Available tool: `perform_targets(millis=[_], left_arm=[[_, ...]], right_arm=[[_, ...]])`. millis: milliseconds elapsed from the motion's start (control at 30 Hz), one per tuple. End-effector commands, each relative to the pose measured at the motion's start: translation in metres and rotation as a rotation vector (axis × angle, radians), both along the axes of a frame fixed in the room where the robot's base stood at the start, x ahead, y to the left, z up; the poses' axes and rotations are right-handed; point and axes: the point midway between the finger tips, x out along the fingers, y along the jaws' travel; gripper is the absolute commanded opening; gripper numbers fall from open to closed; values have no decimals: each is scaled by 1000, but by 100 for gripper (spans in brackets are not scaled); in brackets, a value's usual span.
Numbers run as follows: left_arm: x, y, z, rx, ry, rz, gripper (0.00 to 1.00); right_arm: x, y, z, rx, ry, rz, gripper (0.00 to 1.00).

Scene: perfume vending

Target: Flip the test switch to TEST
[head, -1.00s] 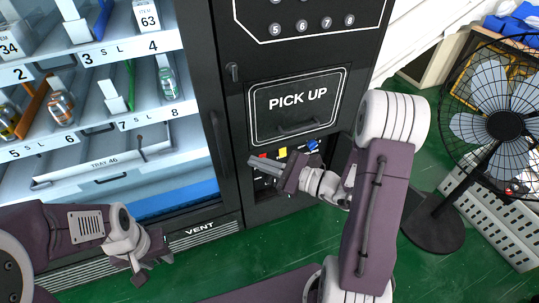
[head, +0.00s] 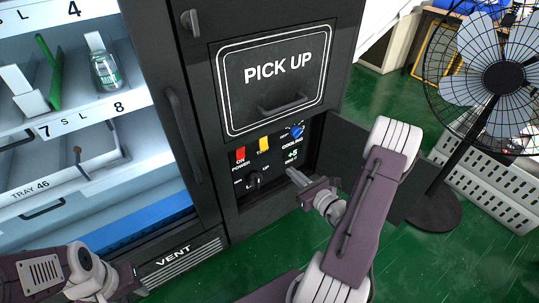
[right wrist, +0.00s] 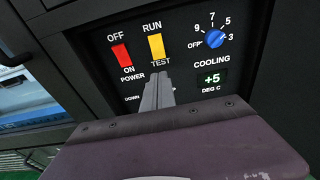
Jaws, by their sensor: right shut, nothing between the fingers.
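The test switch (right wrist: 156,46) is a yellow rocker with RUN above it and TEST below it in the right wrist view. It also shows in the head view (head: 263,144), on the panel below the pick-up door. My right gripper (right wrist: 159,88) is shut and empty, its fingertips just below the TEST label in the wrist picture. In the head view my right gripper (head: 291,172) is in front of the panel, to the lower right of the switch. Whether it touches the panel I cannot tell. My left arm shows at the lower left; its fingertips are not clearly visible.
A red power switch (right wrist: 122,57) is left of the yellow one. A blue cooling knob (right wrist: 216,39) and a +5 display (right wrist: 211,79) are to the right. A black knob (head: 255,180) sits lower. An open panel door (head: 343,152) stands right; a fan (head: 503,75) is beyond.

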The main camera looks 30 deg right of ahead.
Motion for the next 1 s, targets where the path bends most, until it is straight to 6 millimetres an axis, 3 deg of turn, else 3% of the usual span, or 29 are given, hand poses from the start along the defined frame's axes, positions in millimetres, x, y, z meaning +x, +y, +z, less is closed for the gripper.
perform_targets(millis=[267,433,500,700,1000], left_arm=[[0,0,-52,0,0,0,36],[0,0,-86,0,1,0,36],[0,0,-82,0,1,0,36],[0,0,-96,0,0,0,36],[0,0,-106,0,0,0,36]], right_arm=[[21,2,-15,-10,-3,7,0],[54,7,-17,-7,-9,8,0],[69,8,-13,-4,-3,9,0],[109,10,-19,-2,-4,5,0],[138,11,-20,0,-1,2,0]])
